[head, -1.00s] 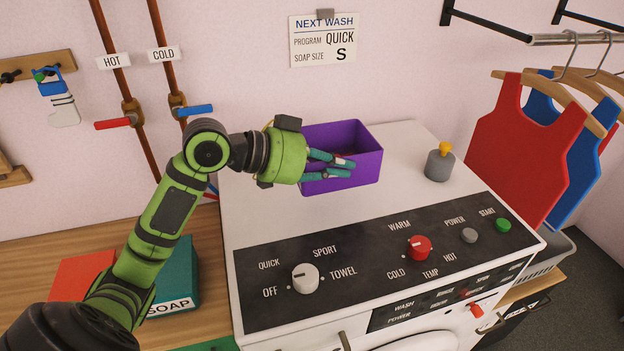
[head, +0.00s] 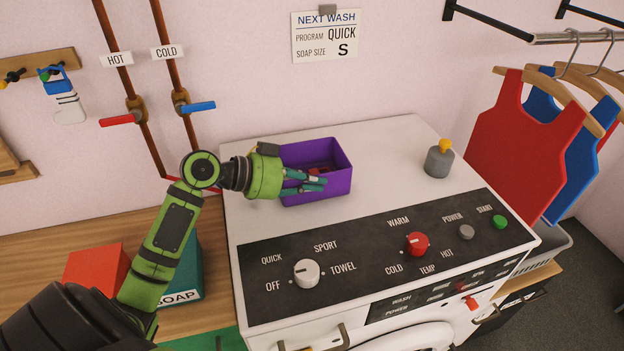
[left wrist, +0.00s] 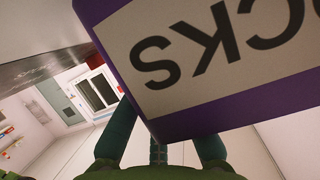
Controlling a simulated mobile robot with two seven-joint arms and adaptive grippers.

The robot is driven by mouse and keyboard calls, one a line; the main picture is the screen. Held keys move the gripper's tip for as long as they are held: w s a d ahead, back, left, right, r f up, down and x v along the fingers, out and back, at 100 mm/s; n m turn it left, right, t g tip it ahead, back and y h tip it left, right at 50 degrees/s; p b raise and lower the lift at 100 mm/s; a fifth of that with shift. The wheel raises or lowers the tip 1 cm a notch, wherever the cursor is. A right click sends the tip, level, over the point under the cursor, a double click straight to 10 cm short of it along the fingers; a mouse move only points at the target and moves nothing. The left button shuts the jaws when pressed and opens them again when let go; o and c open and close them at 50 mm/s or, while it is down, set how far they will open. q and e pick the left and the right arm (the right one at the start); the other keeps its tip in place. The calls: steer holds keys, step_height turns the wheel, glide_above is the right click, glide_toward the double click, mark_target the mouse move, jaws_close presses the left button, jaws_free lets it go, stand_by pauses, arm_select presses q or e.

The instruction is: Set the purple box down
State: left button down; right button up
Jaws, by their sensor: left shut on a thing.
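The purple box (head: 344,181) is an open-topped box over the rear left of the white washing machine top (head: 390,150). Something red shows inside it. My right gripper is not in view.
A grey cylinder with a yellow knob (head: 439,160) stands right of the box. The dark control panel (head: 370,262) with several knobs lies in front. The machine top between box and cylinder is clear. Red and blue garments (head: 515,150) hang at right.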

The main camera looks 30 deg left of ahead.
arm_select(q)
steer(key=shift+f, duration=0.2)
steer(key=c, duration=1.4)
jaws_free()
steer(key=shift+r, duration=0.1)
